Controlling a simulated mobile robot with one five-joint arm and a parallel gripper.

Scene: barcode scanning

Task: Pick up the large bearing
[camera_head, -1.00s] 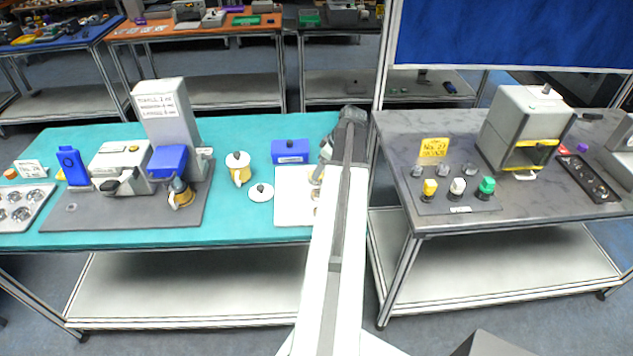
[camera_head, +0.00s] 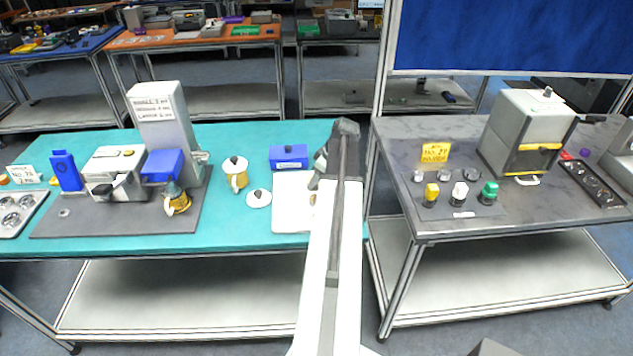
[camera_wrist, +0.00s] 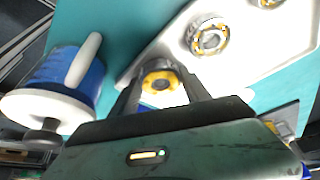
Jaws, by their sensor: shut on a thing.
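In the wrist view my gripper (camera_wrist: 164,92) has its two dark fingers on either side of a bearing (camera_wrist: 160,82) with a grey ring and yellow-orange inner parts. The fingers are shut on it, and I take it as the large bearing. It is at the edge of the white tray (camera_wrist: 150,52); I cannot tell whether it still touches the tray. A second bearing (camera_wrist: 208,37) lies on the tray, and part of another (camera_wrist: 268,3) shows at the top edge. In the head view my gripper (camera_head: 318,172) is over the tray (camera_head: 288,212), and my arm hides much of it.
A blue vessel (camera_wrist: 70,80) with a white handle and lid stands left of my gripper in the wrist view. In the head view a blue box (camera_head: 288,157), a yellow-and-white pot (camera_head: 236,176) and a white lid (camera_head: 258,198) are near the tray. A grey table (camera_head: 400,150) stands right.

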